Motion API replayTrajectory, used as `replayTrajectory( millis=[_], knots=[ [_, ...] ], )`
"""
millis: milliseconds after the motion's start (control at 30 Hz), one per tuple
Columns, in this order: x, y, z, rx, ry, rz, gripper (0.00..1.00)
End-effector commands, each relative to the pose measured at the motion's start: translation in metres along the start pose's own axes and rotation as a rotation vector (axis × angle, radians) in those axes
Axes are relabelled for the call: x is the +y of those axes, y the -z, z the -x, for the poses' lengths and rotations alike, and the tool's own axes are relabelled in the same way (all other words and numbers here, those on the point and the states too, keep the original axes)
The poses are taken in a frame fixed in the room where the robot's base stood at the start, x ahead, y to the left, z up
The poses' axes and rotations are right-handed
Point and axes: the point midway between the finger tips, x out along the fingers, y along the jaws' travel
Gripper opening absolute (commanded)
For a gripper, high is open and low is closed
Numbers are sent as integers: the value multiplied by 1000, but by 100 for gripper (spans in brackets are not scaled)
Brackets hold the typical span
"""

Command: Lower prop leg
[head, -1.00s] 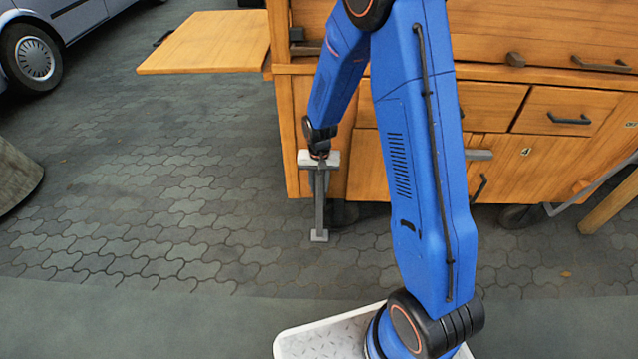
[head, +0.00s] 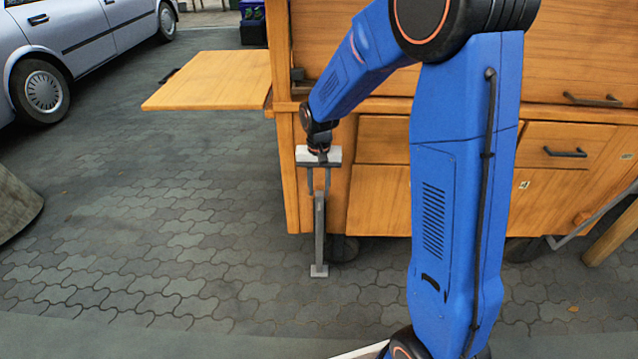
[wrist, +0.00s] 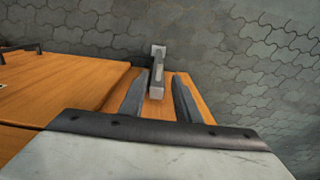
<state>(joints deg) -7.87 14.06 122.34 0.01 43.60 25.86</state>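The prop leg (head: 319,235) is a grey metal bar in front of the wooden cart's left corner. It hangs upright, with its flat square foot at the paving; I cannot tell whether the foot bears on it. My gripper (head: 319,193) is above the leg, pointing down, its two fingers apart around the leg's upper end. In the wrist view the leg (wrist: 157,68) shows beyond and between the open fingertips (wrist: 154,78), with a gap on each side. No grip on the leg is seen.
The wooden cart (head: 375,200) has drawers, dark handles and wheels. A side shelf (head: 210,80) juts out to the left. A silver car (head: 85,40) stands at the upper left. The paving (head: 150,220) left of the leg is clear.

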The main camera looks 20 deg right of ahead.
Motion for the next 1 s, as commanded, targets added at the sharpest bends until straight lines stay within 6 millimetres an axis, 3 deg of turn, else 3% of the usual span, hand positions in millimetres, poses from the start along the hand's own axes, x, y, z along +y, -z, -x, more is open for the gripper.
replayTrajectory(
  millis=[200, 767, 1000],
  knots=[
    [0, 0, 17, -1, 0, 0, 30],
    [1, -1, 20, 1, 0, 1, 30],
    [16, -19, 53, 36, 16, 24, 30]
  ],
)
